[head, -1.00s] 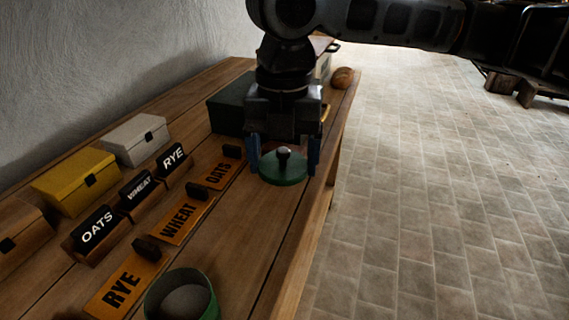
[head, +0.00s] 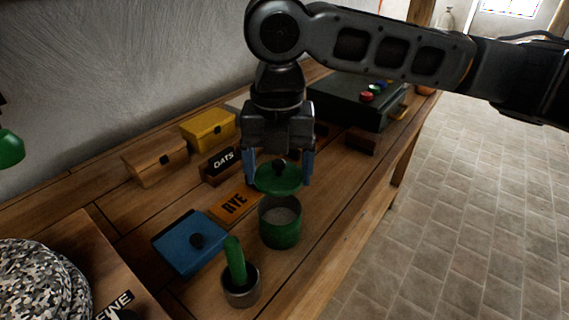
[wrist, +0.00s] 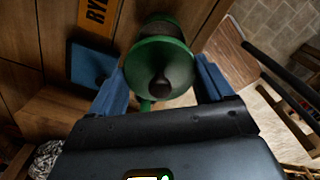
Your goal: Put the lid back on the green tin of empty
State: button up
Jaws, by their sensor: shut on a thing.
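My gripper (head: 278,172) is shut on the green lid (head: 279,180), with one blue finger at each side of it. The lid is round and roughly level, with a dark knob on top. It also shows between the fingers in the wrist view (wrist: 150,85). The green tin (head: 280,236) stands upright and open on the bench just below the lid. Something pale grey shows inside it. The lid is above the tin's far rim in the head view and does not cover the mouth. In the wrist view the lid hides much of the tin (wrist: 166,20).
A blue box (head: 185,247) and a metal cup (head: 241,288) holding a green upright thing stand left and in front of the tin. An orange RYE plate (head: 235,204) lies behind-left. Yellow (head: 208,130) and wooden (head: 155,162) boxes line the wall. The bench's right edge is close.

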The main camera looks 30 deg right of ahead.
jog(key=shift+f+b, duration=1.55)
jog(key=shift+f, duration=0.45)
jog(key=shift+f+b, duration=0.4)
jog(key=shift+f, duration=0.45)
jog(key=shift+p, duration=0.4)
jog(key=shift+f, duration=0.15)
dwell(0.6)
jog(key=o, duration=0.9)
jog(key=shift+p, duration=0.3)
